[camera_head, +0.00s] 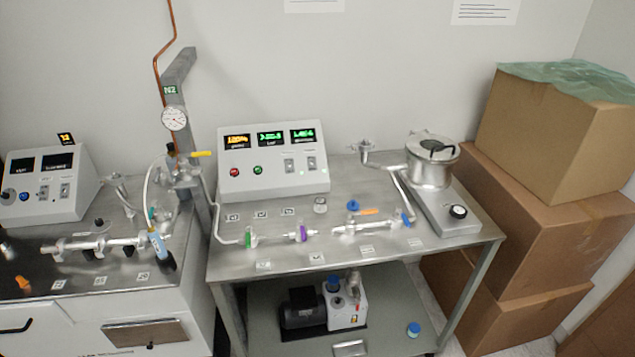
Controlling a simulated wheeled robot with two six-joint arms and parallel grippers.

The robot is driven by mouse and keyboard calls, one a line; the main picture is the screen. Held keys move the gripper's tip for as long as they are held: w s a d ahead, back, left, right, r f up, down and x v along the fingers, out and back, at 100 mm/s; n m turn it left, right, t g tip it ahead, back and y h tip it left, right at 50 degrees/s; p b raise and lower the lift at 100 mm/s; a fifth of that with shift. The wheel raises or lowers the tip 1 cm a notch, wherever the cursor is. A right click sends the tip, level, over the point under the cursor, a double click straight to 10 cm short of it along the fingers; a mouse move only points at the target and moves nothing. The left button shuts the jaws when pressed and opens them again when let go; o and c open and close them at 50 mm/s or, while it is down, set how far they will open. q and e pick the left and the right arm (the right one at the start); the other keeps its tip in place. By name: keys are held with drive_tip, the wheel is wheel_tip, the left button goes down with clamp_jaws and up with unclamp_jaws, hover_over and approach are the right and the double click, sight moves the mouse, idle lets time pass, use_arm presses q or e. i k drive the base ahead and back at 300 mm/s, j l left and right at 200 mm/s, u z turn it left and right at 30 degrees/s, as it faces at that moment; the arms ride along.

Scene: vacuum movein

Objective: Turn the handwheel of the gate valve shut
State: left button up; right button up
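No part labelled as a gate valve can be made out in the head view. A small blue round knob (353,205) sits above the metal pipe fittings (346,229) on the right bench and may be the handwheel. An orange bar (370,211) lies just right of it. A blue part (405,219) is at the right end of the same pipe run. The parts are too small to tell whether any valve is open or shut. Neither of my grippers is in view, and nothing is seen touching the fittings.
A metal chamber (431,172) stands at the bench's right. A display console (273,162) stands behind the fittings. A gauge post (178,95) with a hose separates this bench from the left one. Cardboard boxes (535,230) crowd the right. A pump (345,303) sits below.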

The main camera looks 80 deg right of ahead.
sight(458, 212)
drive_tip(key=z, duration=3.75)
